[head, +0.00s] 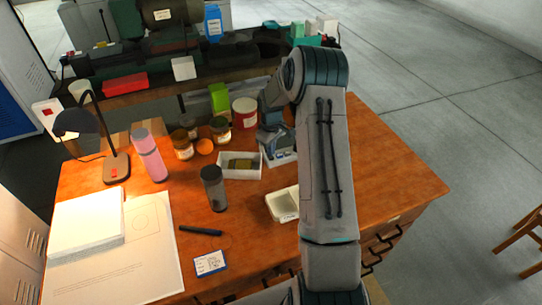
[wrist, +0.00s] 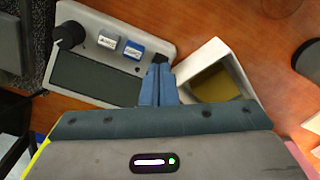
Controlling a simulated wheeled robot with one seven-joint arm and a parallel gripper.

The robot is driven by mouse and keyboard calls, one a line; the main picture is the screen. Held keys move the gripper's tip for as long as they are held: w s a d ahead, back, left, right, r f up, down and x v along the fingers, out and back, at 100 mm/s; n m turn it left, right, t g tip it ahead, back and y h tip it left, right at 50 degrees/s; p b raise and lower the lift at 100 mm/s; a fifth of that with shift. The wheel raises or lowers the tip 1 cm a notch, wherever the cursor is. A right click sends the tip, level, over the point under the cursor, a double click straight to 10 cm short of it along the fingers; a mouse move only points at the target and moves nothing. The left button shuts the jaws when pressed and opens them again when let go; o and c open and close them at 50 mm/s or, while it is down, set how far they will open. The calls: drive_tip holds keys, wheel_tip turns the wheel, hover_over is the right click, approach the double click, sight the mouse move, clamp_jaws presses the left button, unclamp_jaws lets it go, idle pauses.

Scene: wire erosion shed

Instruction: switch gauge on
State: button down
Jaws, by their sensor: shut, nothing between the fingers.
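The gauge (wrist: 95,80) is a light grey box with a dark, blank-looking screen, a black knob (wrist: 69,35) and two small rocker-like switches, one pale (wrist: 108,41) and one blue (wrist: 134,49). A small black part (wrist: 160,58) sits at its edge by my fingertips. My gripper (wrist: 158,68) is shut and empty, pointing down over the gauge's edge, close to the blue switch; I cannot tell whether it touches. In the head view the gauge (head: 285,158) is mostly hidden behind my arm and gripper. The switch labels are too small to read.
An open white box (wrist: 238,78) with a yellowish thing inside stands beside the gauge; it also shows in the head view (head: 226,174). Jars, a grey cup (head: 213,188), a cream tray (head: 282,204) and a lamp (head: 112,165) stand nearby. The table's right side is clear.

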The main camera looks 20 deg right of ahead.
drive_tip(key=shift+f+b, duration=0.75)
drive_tip(key=shift+f, duration=0.2)
idle(0.5)
drive_tip(key=shift+s, duration=0.1)
drive_tip(key=shift+r+p, duration=1.7)
drive_tip(key=shift+r, duration=1.8)
